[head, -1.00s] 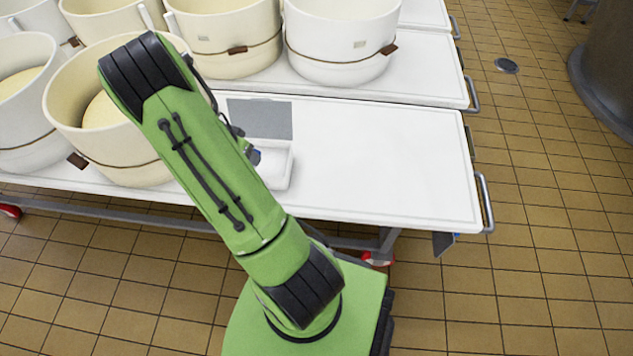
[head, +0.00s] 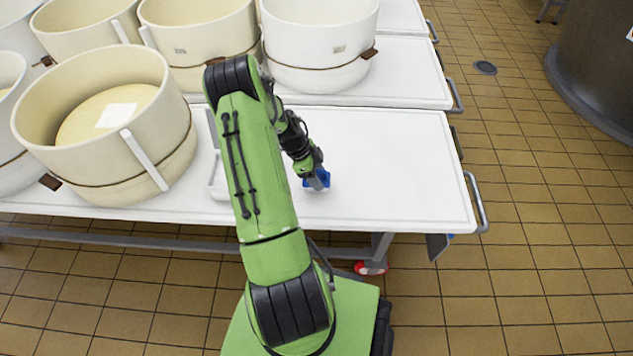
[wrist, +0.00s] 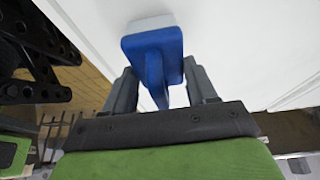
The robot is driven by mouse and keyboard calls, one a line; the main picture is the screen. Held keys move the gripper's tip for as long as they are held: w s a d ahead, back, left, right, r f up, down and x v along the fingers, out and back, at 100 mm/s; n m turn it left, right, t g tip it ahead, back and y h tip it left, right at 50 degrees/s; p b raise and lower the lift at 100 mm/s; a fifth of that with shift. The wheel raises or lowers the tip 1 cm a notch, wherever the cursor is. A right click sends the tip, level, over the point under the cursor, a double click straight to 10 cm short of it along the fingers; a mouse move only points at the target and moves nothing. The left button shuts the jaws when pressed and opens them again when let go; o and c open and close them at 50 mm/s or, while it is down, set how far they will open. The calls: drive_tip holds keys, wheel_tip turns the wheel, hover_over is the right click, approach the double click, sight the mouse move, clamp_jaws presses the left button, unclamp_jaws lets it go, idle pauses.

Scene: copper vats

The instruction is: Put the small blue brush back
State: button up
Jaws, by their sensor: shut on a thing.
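The small blue brush (head: 322,181) is in my gripper (head: 311,172), over the bare white table top right of the arm in the head view. In the wrist view its blue body (wrist: 160,45) faces the camera, with pale bristles (wrist: 150,22) at its far side. The two grey fingers of my gripper (wrist: 162,85) stand on either side of its handle and are shut on it. The bristles are hidden in the head view. I cannot tell whether they touch the table.
A white tray (head: 217,186) stands left of the arm, partly hidden by it. A cream vat (head: 60,150) with a pale sheet inside stands at the left, and more vats (head: 318,78) at the back. The white table (head: 400,180) is clear to the right.

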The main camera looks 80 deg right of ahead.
drive_tip(key=shift+f, duration=1.15)
drive_tip(key=shift+f, duration=0.1)
drive_tip(key=o, duration=1)
drive_tip(key=p+v, duration=0.3)
drive_tip(key=v, duration=0.9)
